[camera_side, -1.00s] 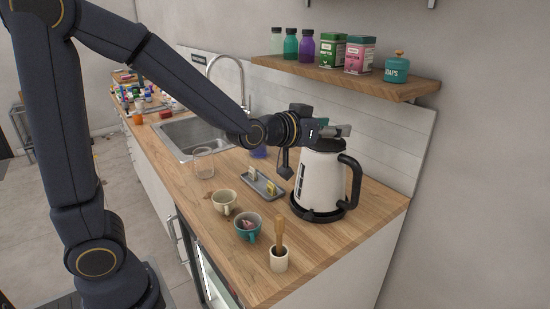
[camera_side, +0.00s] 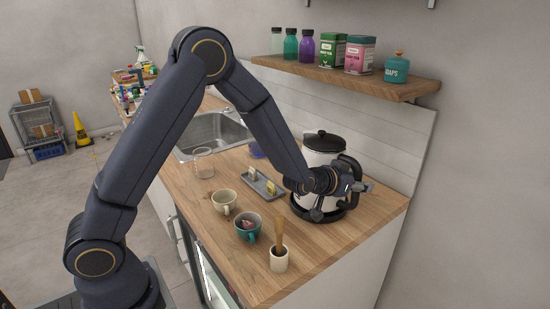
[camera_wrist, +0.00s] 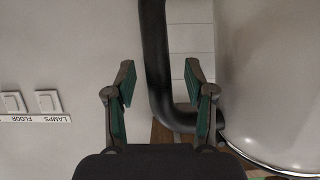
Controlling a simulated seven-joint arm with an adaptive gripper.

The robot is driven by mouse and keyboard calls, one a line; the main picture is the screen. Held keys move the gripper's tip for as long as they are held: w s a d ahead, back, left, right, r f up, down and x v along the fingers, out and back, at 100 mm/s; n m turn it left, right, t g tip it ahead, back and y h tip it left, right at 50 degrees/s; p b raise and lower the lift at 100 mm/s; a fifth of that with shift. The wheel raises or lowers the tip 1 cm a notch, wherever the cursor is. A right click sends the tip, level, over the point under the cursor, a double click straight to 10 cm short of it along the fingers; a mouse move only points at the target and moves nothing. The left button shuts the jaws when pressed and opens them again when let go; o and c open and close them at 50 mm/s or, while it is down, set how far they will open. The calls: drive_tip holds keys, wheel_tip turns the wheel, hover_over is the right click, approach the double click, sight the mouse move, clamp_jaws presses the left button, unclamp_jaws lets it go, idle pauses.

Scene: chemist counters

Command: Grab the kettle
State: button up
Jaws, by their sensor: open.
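The white kettle (camera_side: 325,154) with a black lid and black handle stands upright on its black base on the wooden counter in the side view. My gripper (camera_side: 366,187) is in front of the kettle, low at its handle side, and my wrist hides much of the kettle's body. In the wrist view the gripper (camera_wrist: 158,75) is open, its two green-padded fingers apart. The kettle body (camera_wrist: 270,75) fills the right side. I cannot tell whether a finger touches the handle.
A grey tray (camera_side: 261,187), a beige cup (camera_side: 223,201), a teal cup (camera_side: 247,228) and a mortar with pestle (camera_side: 279,258) stand left and in front of the kettle. A wooden shelf (camera_side: 345,76) with bottles and tins hangs above. Wall switches (camera_wrist: 30,102) show at left.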

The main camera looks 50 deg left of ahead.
clamp_jaws()
idle(0.4)
drive_tip(key=shift+w+r, duration=0.1)
drive_tip(key=shift+r, duration=0.1)
idle(0.3)
